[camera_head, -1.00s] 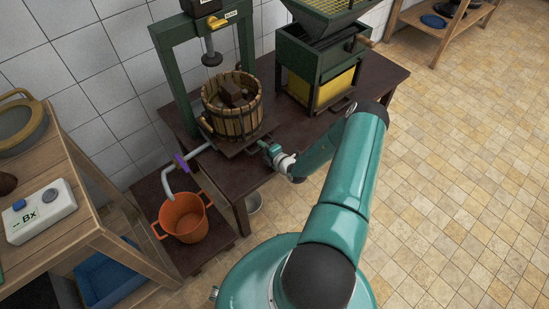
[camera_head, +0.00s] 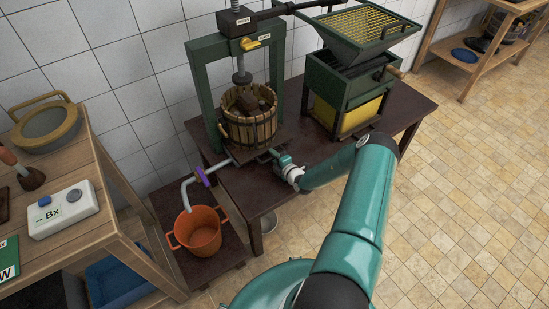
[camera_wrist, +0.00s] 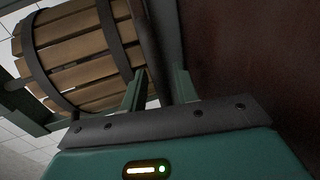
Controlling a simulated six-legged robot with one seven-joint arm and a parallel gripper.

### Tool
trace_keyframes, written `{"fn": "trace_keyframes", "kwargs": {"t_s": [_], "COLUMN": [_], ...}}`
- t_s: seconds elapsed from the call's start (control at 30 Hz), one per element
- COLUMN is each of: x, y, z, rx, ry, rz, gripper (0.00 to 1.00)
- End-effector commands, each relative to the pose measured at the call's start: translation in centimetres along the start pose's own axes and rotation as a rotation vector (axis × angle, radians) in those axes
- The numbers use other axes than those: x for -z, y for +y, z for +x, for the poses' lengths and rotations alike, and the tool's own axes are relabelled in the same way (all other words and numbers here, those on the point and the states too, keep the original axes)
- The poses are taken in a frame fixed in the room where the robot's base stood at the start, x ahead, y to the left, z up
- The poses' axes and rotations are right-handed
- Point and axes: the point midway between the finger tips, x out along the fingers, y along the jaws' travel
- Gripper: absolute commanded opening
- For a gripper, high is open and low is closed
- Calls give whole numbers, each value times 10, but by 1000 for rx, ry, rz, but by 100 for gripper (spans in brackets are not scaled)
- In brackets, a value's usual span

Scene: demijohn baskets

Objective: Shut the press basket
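The press basket (camera_head: 248,128) is a round tub of wooden staves with dark hoops, standing on the bed of a green screw press (camera_head: 200,95). A brown block (camera_head: 250,104) sits inside, below the raised press screw. I cannot tell whether its wall has a gap. In the wrist view the basket (camera_wrist: 75,55) fills the upper left, turned sideways. My gripper (camera_head: 274,154) is low at the basket's front right, by the press bed. In the wrist view its two green fingers (camera_wrist: 157,88) stand apart, near the dark lower edge. Nothing is clearly held between them.
A green crusher (camera_head: 350,90) with a yellow front stands right of the press on the dark table (camera_head: 400,112). A spout (camera_head: 188,190) leads toward an orange bucket (camera_head: 198,232) below. A wooden bench (camera_head: 110,195) stands at left. The tiled floor at right is clear.

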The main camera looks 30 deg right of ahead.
Motion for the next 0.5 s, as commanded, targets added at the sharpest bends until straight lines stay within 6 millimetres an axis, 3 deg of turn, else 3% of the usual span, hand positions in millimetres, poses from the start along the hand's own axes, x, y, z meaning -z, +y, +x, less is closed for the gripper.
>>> {"fn": "trace_keyframes", "kwargs": {"t_s": [0.33, 0.5], "x": [0, -1], "y": [0, 0], "z": [-3, -24], "rx": [1, 2], "ry": [0, -2], "rz": [1, 2], "gripper": [31, 31]}}
